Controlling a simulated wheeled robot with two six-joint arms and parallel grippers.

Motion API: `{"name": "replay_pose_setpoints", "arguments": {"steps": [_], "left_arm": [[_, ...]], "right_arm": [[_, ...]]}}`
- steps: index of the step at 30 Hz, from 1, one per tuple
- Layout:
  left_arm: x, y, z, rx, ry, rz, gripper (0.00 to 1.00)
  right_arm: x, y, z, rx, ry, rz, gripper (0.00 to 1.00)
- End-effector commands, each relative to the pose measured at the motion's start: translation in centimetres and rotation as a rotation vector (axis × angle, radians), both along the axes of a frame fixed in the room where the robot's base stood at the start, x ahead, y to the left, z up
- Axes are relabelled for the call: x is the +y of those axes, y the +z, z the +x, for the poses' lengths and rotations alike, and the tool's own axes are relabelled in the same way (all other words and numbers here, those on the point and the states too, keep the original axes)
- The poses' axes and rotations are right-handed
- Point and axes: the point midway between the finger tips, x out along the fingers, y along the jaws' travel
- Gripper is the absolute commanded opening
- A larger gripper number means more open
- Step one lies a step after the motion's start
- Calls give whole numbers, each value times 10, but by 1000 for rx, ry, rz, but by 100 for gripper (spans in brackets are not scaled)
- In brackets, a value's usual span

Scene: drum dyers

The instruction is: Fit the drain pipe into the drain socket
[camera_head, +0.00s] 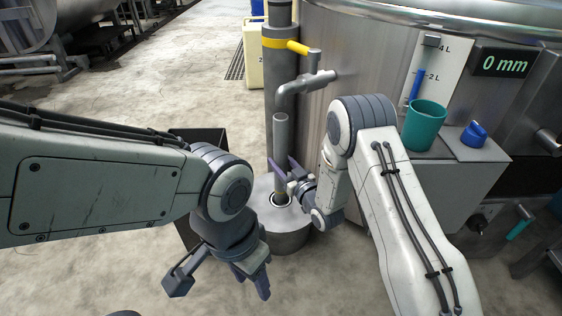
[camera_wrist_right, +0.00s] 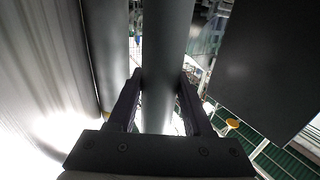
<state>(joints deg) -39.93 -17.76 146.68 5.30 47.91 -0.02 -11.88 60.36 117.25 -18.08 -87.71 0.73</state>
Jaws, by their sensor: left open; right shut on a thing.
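The drain pipe (camera_head: 281,134) is a grey tube, standing about upright below the tap outlet. My right gripper (camera_head: 283,172) is shut on it partway down its length. In the right wrist view the drain pipe (camera_wrist_right: 166,50) runs between the two dark fingers of my right gripper (camera_wrist_right: 163,88). The drain socket (camera_head: 287,202) is a dark-rimmed round opening in the top of a grey cylinder. The pipe's lower end shows at this opening; I cannot tell how deep it sits. My left gripper (camera_head: 258,290) is open and empty, low in front of the cylinder.
A bent tap outlet (camera_head: 300,85) hangs above the pipe, beside a thick column (camera_head: 279,62) with a yellow band. The large steel drum (camera_head: 350,45) stands behind. A teal cup (camera_head: 424,125) and a blue-lidded item (camera_head: 474,133) sit on a ledge at right. Floor at left is open.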

Motion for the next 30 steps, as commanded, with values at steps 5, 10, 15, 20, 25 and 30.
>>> {"name": "replay_pose_setpoints", "arguments": {"steps": [5, 10, 15, 20, 25, 30], "left_arm": [[0, -7, 0, 0, 0, 0, 50], [0, -12, 0, 0, 0, 0, 50], [0, -17, 0, 0, 0, 0, 50], [0, -21, 0, 0, 0, 0, 50], [0, -26, 0, 0, 0, 0, 50], [0, -30, 0, 0, 0, 0, 50]], "right_arm": [[0, -9, 0, -1, 0, 0, 0], [0, -16, 0, -1, 0, 0, 0], [0, -22, 0, -1, 0, 0, 0], [0, -29, 0, -1, 0, 0, 0], [0, -35, 0, -1, 0, 0, 0], [0, -41, 0, -1, 0, 0, 0]]}}
